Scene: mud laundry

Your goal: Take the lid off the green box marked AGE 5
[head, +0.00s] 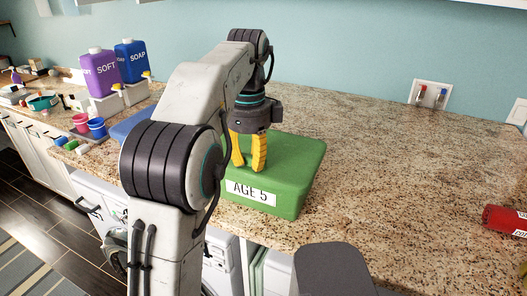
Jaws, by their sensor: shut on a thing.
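The green box (292,200) marked AGE 5 stands on the granite counter in the middle of the head view, its label facing me. Its flat green lid (295,152) covers the top, and no gap shows between lid and box. My gripper (249,166) points down from above, its yellow fingers at the left part of the lid. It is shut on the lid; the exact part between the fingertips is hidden. My arm covers the box's left side.
A blue flat thing (129,124) shows partly behind my arm, left of the green box. Purple SOFT (103,73) and blue SOAP (134,60) bottles stand farther left. The counter (400,165) right of the box is clear.

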